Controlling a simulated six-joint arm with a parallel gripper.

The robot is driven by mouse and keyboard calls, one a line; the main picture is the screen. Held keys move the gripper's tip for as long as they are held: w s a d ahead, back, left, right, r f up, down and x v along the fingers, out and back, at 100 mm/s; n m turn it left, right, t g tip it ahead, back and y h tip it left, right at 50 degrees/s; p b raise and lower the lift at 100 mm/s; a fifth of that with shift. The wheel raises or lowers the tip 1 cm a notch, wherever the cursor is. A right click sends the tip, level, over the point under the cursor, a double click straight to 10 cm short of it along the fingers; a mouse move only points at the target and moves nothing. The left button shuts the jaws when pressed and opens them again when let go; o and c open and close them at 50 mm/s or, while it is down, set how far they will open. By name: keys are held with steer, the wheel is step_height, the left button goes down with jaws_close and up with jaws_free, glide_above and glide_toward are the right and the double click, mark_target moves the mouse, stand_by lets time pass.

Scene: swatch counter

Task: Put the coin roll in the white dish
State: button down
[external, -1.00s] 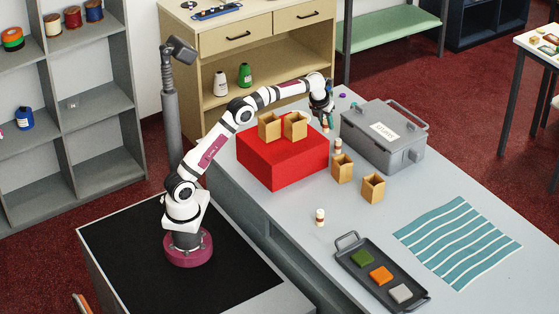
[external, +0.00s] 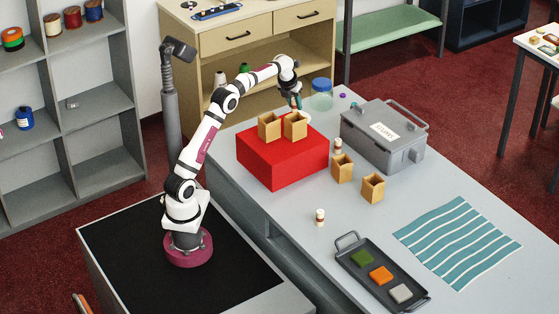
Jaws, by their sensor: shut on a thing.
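My gripper (external: 295,102) is behind the red block, just above the white dish (external: 307,117). It is shut on a coin roll, which is mostly hidden by the fingers and the wooden boxes. The dish shows only as a pale edge behind the red block and the boxes on it. I cannot tell whether the held roll touches the dish. Two small white-and-brown cylinders like coin rolls stand upright on the counter: one beside the red block (external: 337,146), one nearer the front (external: 320,217).
The red block (external: 283,163) carries two open wooden boxes (external: 269,127). Two more boxes (external: 373,188) stand to its right. A grey toolbox (external: 383,137), a blue jar (external: 321,93), a dark tray (external: 350,268) and a striped cloth (external: 458,243) are on the counter.

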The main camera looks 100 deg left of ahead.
steer(key=a+f, duration=0.1)
steer(key=f, duration=0.1)
steer(key=s+a+f, duration=0.1)
steer(key=f, duration=0.1)
steer(key=s+f, duration=0.1)
steer(key=f, duration=0.1)
steer(key=shift+a, duration=0.4)
steer(key=shift+w, duration=0.1)
steer(key=shift+f, duration=0.6)
steer(key=c, duration=0.6)
jaws_free()
steer(key=shift+c, duration=0.2)
steer(key=v, duration=1.3)
steer(key=shift+a+r, duration=0.15)
steer(key=shift+a, duration=0.15)
